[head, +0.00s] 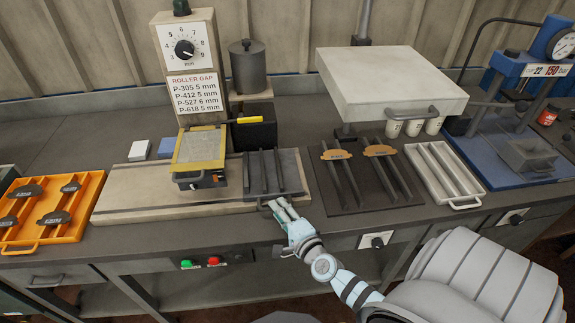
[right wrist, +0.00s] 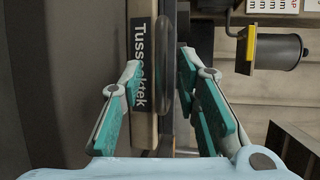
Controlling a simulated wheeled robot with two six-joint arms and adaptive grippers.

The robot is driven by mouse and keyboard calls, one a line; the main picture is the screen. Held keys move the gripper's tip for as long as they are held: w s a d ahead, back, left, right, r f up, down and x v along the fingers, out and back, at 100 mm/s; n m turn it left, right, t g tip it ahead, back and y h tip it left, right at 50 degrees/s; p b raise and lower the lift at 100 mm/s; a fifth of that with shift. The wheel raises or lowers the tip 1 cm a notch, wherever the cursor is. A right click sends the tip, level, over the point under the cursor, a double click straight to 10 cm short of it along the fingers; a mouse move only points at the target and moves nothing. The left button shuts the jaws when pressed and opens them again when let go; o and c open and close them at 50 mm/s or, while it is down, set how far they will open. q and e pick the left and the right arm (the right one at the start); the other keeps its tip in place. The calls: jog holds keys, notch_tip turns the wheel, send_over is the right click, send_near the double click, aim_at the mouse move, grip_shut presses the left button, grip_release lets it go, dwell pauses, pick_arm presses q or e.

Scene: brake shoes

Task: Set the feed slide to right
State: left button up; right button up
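What looks like the feed slide (head: 288,183) is a dark grey plate with upright dark ribs. It lies at the right end of the long beige bed (head: 130,203). My right gripper (head: 278,206) is at the front edge of this plate. In the right wrist view my right gripper (right wrist: 160,85) is open, its two teal-and-grey fingers spread apart. A dark curved bar, seemingly a handle (right wrist: 168,65), shows between the fingers, beside a beige front with a black label (right wrist: 140,70). Contact cannot be told. My left gripper is out of view.
A yellow-framed unit (head: 200,148) stands on the bed left of the slide, below a dial post (head: 186,48). An orange tray (head: 92,190) with brake shoes is at left. A dark mat (head: 335,205) with racks and a white tray (head: 440,180) are at right.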

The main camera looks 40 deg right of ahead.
jog(key=v, duration=1.1)
jog(key=shift+s, duration=0.35)
jog(key=shift+d, duration=0.2)
